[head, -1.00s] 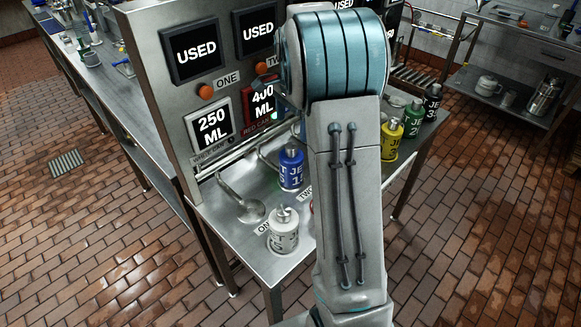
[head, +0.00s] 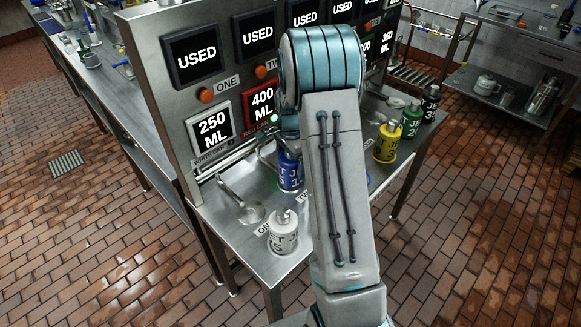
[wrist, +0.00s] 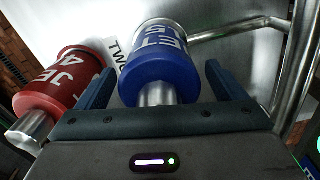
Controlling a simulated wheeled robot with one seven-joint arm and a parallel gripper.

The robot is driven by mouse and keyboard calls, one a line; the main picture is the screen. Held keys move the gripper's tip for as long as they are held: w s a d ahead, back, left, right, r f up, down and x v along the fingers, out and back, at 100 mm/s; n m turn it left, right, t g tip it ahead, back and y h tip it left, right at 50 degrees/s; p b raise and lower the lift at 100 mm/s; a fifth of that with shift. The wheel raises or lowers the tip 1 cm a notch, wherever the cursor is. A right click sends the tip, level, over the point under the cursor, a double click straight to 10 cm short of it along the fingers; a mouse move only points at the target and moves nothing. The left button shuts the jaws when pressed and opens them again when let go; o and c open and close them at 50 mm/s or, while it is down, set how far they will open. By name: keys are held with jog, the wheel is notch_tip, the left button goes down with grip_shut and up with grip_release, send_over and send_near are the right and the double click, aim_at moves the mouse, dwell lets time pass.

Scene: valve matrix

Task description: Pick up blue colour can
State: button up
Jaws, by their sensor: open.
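The blue can (head: 289,172) with white lettering stands upright on the metal bench, partly hidden by my arm in the head view. In the wrist view the blue can (wrist: 158,62) lies between the two fingers of my gripper (wrist: 160,88), its silver neck toward the palm. The fingers are open, with a gap visible on both sides of the can. My gripper is mostly hidden behind my arm in the head view.
A red can (wrist: 65,82) stands close beside the left finger. A white can (head: 283,232) is at the bench's near corner. Yellow (head: 387,142), green (head: 411,119) and black (head: 431,103) cans stand to the right. A metal pipe (wrist: 240,30) runs close to the right finger.

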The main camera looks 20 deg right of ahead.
jog(key=c, duration=1.7)
